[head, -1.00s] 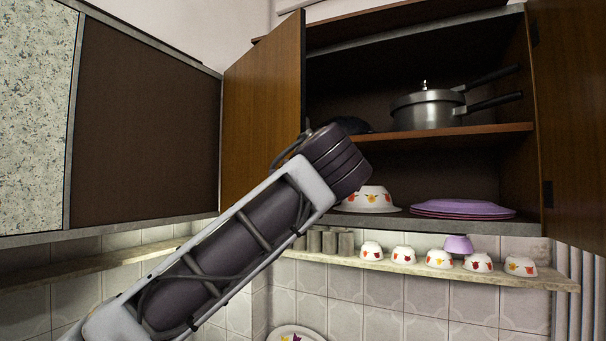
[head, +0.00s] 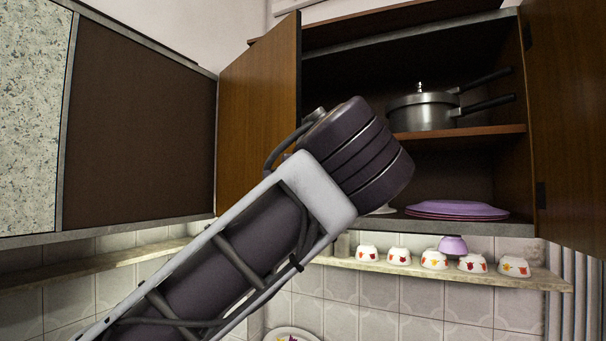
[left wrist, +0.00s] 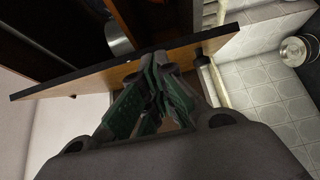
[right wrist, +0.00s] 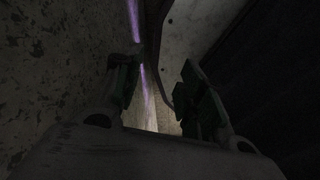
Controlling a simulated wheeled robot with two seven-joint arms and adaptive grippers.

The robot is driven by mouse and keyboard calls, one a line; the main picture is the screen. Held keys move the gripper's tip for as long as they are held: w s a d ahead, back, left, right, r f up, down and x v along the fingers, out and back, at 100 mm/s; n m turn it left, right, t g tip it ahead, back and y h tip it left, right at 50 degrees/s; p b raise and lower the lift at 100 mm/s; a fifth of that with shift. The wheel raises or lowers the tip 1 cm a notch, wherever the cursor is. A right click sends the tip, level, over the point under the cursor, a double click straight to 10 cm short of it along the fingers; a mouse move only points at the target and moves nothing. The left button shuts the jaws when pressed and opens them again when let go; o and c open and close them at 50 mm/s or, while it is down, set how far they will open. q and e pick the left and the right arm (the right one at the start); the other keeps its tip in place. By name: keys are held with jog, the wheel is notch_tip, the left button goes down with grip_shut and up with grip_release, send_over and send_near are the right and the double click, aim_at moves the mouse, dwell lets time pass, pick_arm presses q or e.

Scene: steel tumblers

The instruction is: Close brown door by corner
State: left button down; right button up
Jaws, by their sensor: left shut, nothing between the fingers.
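The wall cabinet has two brown doors, both swung open: the left door (head: 258,105) and the right door (head: 570,125). My left arm crosses the head view from the lower left, and its wrist covers part of the cabinet opening; its gripper is hidden there. In the left wrist view my left gripper (left wrist: 157,75) is shut and empty. Its green fingers overlap a brown door panel (left wrist: 95,82) near its edge; I cannot tell whether they touch. My right gripper (right wrist: 157,80) shows only in the dim right wrist view, its fingers apart with nothing between them.
A steel pot (head: 422,110) stands on the cabinet's upper shelf, and purple plates (head: 455,210) lie on the lower one. Several small bowls (head: 433,259) line the ledge below. A dark-panelled cabinet (head: 140,120) stands at the left. A dark surface lies close beside my right gripper.

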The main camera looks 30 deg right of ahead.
pick_arm(q)
jog(key=shift+v, duration=1.6)
